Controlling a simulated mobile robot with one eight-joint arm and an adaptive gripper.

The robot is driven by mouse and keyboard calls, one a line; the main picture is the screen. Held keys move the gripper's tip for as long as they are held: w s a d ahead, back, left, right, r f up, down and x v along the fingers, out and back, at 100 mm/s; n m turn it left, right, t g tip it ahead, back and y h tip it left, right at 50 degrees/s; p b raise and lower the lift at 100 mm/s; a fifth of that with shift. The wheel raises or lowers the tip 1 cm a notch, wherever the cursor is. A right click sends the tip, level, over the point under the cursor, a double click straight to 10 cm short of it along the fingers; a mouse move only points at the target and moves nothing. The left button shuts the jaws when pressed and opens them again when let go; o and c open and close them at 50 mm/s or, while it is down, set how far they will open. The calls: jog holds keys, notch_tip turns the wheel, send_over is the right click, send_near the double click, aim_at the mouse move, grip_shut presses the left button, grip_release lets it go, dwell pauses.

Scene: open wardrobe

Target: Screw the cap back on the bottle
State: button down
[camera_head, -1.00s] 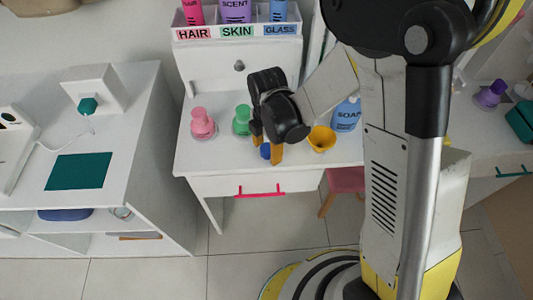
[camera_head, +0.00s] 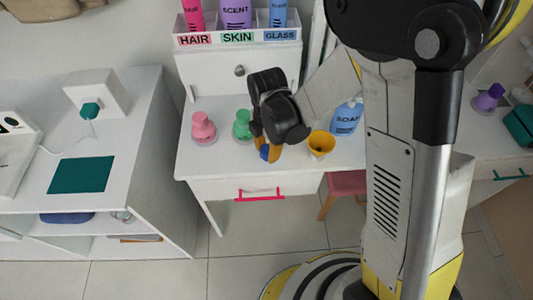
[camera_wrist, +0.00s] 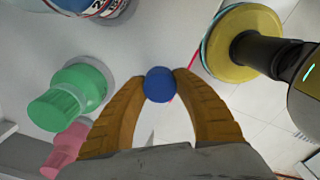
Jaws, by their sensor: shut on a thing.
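My gripper (camera_head: 268,152) is shut on a small round blue cap (camera_wrist: 160,84), held between its two orange fingertips in the wrist view. In the head view the gripper hangs low over the white desk near its front edge, and its dark body hides part of the fingers. The blue SOAP bottle (camera_head: 346,119) stands to the right, behind the yellow funnel (camera_head: 321,143); my arm partly covers its right side. Its mouth is not clear. A cut-off blue bottle at the top left of the wrist view may be the same one.
A green bottle (camera_head: 242,124) and a pink bottle (camera_head: 203,128) stand left of my gripper. A rack (camera_head: 237,38) of labelled bottles is behind. A white shelf unit (camera_head: 105,145) is at the left. The desk's front drawer has a pink handle (camera_head: 260,194).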

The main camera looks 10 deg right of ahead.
aim_at(267, 149)
jog(key=shift+r+p, duration=1.1)
jog(key=shift+r, duration=0.7)
